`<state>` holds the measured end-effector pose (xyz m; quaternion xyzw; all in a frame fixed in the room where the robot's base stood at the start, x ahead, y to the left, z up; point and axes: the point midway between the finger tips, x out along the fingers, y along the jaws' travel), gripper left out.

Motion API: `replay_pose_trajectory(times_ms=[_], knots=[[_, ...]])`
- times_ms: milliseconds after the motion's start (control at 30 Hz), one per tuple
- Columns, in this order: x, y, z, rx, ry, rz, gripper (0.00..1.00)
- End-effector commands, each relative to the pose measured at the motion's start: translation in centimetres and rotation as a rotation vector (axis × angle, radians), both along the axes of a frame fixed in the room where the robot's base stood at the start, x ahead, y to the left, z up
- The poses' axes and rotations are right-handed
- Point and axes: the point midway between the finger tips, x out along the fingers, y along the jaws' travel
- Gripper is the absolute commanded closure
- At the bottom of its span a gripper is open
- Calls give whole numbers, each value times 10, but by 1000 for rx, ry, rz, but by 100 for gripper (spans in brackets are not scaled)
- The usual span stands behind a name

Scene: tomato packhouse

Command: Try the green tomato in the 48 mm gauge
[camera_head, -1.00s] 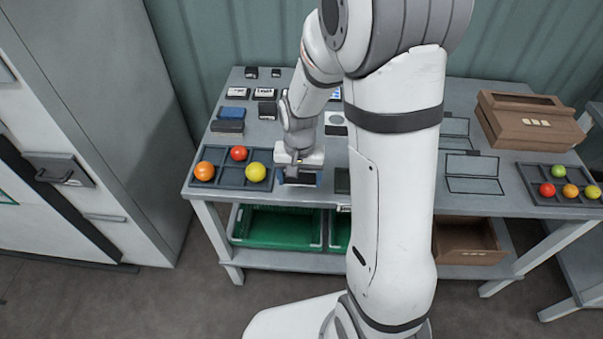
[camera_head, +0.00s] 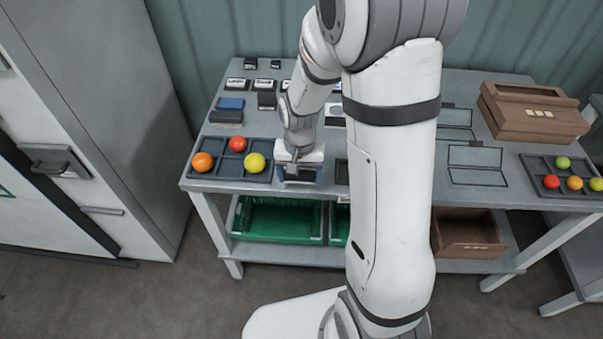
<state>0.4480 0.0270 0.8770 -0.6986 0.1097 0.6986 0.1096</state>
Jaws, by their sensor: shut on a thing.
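My gripper (camera_head: 299,170) points down near the table's front edge, just right of the left tray. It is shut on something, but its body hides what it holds. A blue piece (camera_head: 318,178) shows low around the fingers; I cannot tell whether it is a gauge on the table or something held. A green tomato (camera_head: 563,162) sits in the far right tray. I cannot read which gauge is the 48 mm one. No green tomato shows in the left tray.
The left tray (camera_head: 208,181) holds an orange, a red and a yellow tomato. Behind it are a blue block (camera_head: 230,103), a dark block (camera_head: 226,117) and small labelled blocks (camera_head: 236,84). A brown wooden box (camera_head: 535,128) stands at the right. My arm hides the table's middle.

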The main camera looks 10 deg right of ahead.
Motion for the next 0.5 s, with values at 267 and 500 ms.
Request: replay_pose_trajectory(times_ms=[267, 500], knots=[[0, 0, -2, 0, 0, -1, 48], [0, -1, -7, 0, 0, -1, 48]])
